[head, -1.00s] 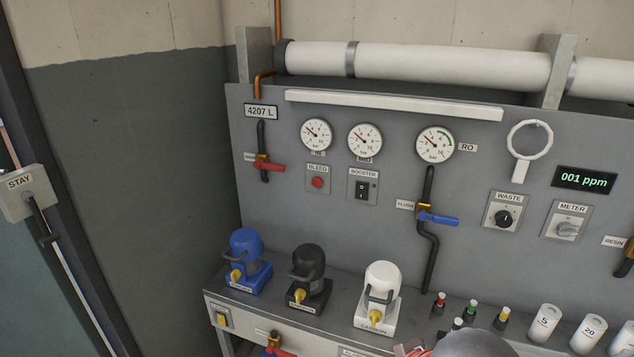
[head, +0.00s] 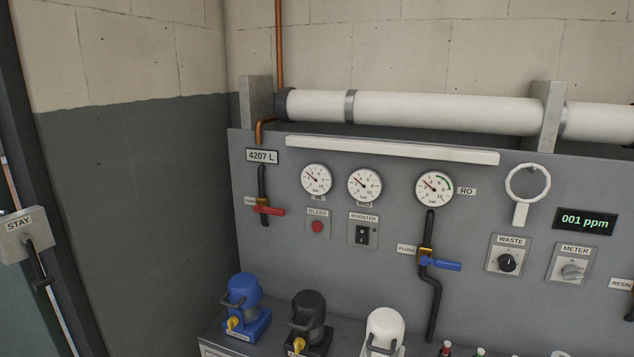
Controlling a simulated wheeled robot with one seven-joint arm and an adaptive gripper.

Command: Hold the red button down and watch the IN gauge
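The red button (head: 317,227) sits on a small grey plate labelled BLEED on the panel. Nothing touches it. My gripper is not in view.
A red-handled valve (head: 265,209) is left of the button and a black BOOSTER switch (head: 362,234) is right of it. Blue (head: 246,305), black (head: 310,320) and white (head: 385,332) housings stand on the ledge below. A blue-handled valve (head: 440,262) is further right. The space before the button looks clear.

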